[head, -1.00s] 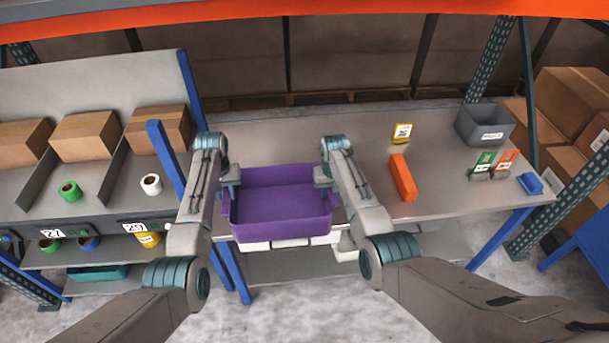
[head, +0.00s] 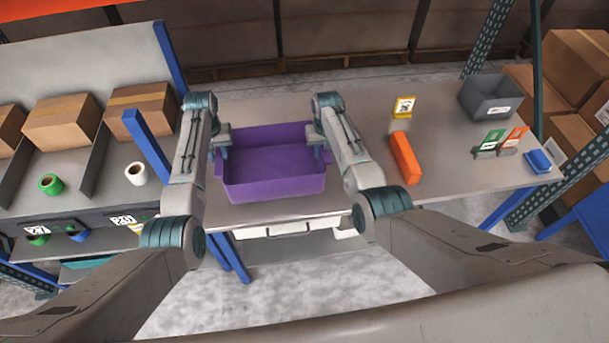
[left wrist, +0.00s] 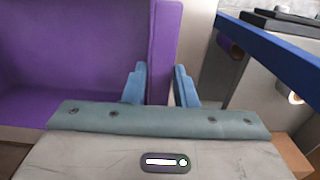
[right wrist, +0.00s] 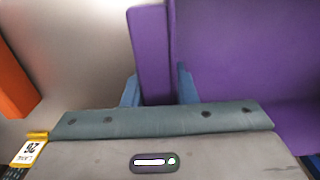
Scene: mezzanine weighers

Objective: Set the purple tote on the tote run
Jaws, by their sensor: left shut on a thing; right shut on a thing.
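The purple tote (head: 275,183) is upright and empty, over the front left part of the grey bench (head: 360,180). I cannot tell whether its base touches the bench top. My left gripper (head: 222,150) is shut on its left wall, and my right gripper (head: 315,145) is shut on its right wall. In the left wrist view, the fingers (left wrist: 160,88) straddle the tote's edge (left wrist: 163,45). In the right wrist view, the fingers (right wrist: 158,90) straddle the opposite edge (right wrist: 150,50). I cannot single out a marked tote run.
An orange block (head: 405,157) and a yellow label stand (head: 403,107) are right of the tote. A grey bin (head: 487,98), small cards and a blue item (head: 539,161) are farther right. A blue post (head: 148,150) and cartons (head: 62,120) are on the left.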

